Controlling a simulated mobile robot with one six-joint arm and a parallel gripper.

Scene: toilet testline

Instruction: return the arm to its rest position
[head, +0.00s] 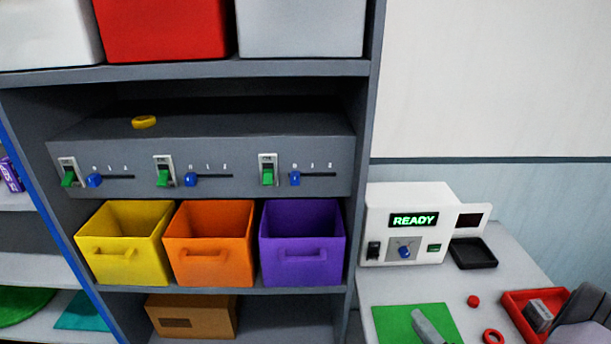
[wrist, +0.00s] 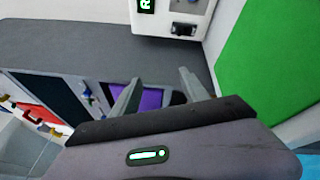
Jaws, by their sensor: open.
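My gripper (wrist: 156,88) shows in the wrist view with its two grey fingers spread apart. Nothing shows between the fingertips except the background, with a purple bin (wrist: 150,98) beyond them. In the head view I cannot clearly make out the gripper. A dark grey shape at the lower right edge there may be part of my arm, and a pale grey shape lies over the green mat (head: 390,322). I cannot tell what that pale shape is.
A white machine (head: 408,196) reading READY stands on the right table, beside a black tray (head: 473,254) and a red tray (head: 517,302). A red ball (head: 473,301) and red ring (head: 493,337) lie nearby. The shelf holds yellow (head: 122,262), orange (head: 208,258) and purple bins.

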